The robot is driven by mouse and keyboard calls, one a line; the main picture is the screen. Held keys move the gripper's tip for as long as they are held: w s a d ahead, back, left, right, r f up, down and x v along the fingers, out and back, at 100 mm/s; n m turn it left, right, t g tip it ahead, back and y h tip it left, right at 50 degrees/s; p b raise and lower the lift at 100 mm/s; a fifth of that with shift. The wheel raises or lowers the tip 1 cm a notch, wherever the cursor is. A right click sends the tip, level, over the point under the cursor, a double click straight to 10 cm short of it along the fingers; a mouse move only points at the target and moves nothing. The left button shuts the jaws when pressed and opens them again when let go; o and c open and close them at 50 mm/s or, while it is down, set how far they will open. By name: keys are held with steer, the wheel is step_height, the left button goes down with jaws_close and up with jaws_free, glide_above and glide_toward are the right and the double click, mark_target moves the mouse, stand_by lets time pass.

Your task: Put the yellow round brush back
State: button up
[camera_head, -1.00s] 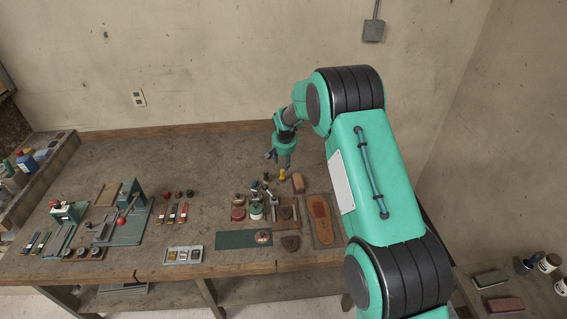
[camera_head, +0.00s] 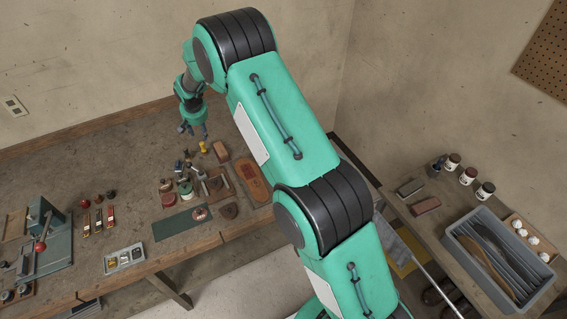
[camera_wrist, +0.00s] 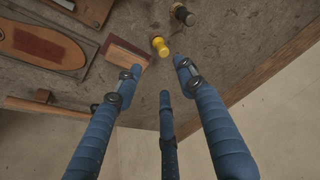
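A small yellow piece (camera_head: 203,147), which looks like the yellow round brush, stands on the workbench near its back right. In the wrist view it shows as a yellow round top (camera_wrist: 160,46) at the upper middle, beyond my fingertips. My gripper (camera_head: 193,131) hangs above the bench, just behind and left of the yellow piece in the head view. Its three blue fingers (camera_wrist: 158,77) are spread, with nothing between them. The underside of the yellow piece is hidden.
A dark-topped piece (camera_wrist: 183,15) stands close to the yellow one. A brown block (camera_wrist: 125,52) and a sole on a board (camera_wrist: 42,42) are on its other side. A side shelf holds jars (camera_head: 452,161) and a grey bin (camera_head: 497,258). Bare bench lies left of my gripper.

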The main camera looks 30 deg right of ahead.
steer(key=s+d+r, duration=0.4)
steer(key=s+r, duration=1)
steer(key=r, duration=0.2)
steer(key=s+d+r, duration=0.3)
steer(key=s+r, duration=1)
steer(key=r, duration=0.3)
steer(key=s+d+r+n, duration=0.1)
steer(key=s, duration=1.6)
steer(key=s+d+r+t, duration=0.1)
steer(key=s+d, duration=0.1)
steer(key=s, duration=1.6)
steer(key=shift+s+d+r+n+t, duration=0.25)
steer(key=shift+d+r+n+t, duration=0.05)
steer(key=shift+n, duration=0.1)
step_height(320, 180, down, 10)
steer(key=b, duration=0.9)
steer(key=shift+r+b, duration=0.25)
steer(key=shift+b, duration=0.05)
